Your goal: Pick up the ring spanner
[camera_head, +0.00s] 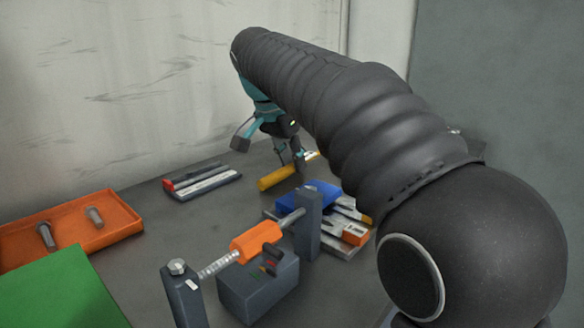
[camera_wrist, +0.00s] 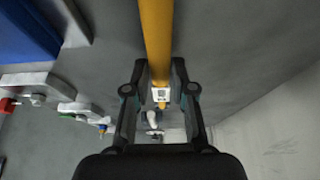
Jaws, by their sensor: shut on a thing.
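The ring spanner looks to be the long yellow-handled tool (camera_head: 277,178) beyond the screw jack in the head view. In the wrist view its yellow handle (camera_wrist: 157,35) runs from the top edge down between my fingers, with a pale metal part at its lower end. My gripper (camera_head: 298,163) reaches down over the tool's middle. In the wrist view my gripper (camera_wrist: 159,78) has a finger on each side of it and is shut on it. The ring end is not clear to see. I cannot tell whether the tool still touches the table.
The screw jack (camera_head: 256,241) with an orange sleeve stands in front. A blue block (camera_head: 322,192) and flat tools lie to its right. A flat tool set (camera_head: 202,182) lies to the left. An orange tray (camera_head: 115,222) holds bolts beside a green panel (camera_head: 60,297). A wall stands behind.

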